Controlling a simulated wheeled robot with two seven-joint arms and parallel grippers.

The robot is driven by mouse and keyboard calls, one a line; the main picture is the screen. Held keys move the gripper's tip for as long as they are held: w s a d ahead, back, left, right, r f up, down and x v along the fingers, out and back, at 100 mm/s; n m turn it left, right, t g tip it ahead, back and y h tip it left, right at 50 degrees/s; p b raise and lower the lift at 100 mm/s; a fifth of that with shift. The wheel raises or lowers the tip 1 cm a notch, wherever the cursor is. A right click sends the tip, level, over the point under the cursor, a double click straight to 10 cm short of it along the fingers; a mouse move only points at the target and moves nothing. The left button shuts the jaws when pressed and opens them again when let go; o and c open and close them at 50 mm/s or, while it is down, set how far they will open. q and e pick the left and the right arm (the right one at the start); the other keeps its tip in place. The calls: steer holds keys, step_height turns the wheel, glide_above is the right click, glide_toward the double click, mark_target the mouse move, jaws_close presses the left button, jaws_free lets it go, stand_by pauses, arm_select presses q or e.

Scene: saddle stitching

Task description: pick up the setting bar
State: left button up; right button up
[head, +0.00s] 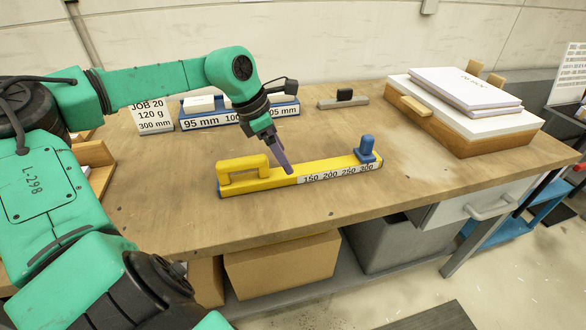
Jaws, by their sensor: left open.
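The setting bar (270,182) is a long yellow bar lying on the table near its front edge. It has a raised yellow handle at its left end, a white scale marked 150 200 250 300, and a blue block (366,150) at its right end. My left gripper (286,165) points down at the middle of the bar, just right of the handle. It is open and holds nothing that I can see. I cannot tell whether its fingertips touch the bar. My right gripper is not in view.
Behind the bar stand a blue rack (213,118) marked 95 mm and a job card (152,117). A grey piece with a black knob (343,99) lies at the back. A wooden block with white sheets (465,125) stands at the right. The table (420,180) right of the bar is clear.

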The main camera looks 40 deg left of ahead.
mark_target(305, 163)
arm_select(q)
steer(key=p+x, duration=0.1)
steer(key=x, duration=0.4)
steer(key=shift+d, duration=0.15)
steer(key=shift+w+f, duration=0.1)
steer(key=shift+f, duration=0.1)
steer(key=shift+r, duration=0.15)
jaws_close()
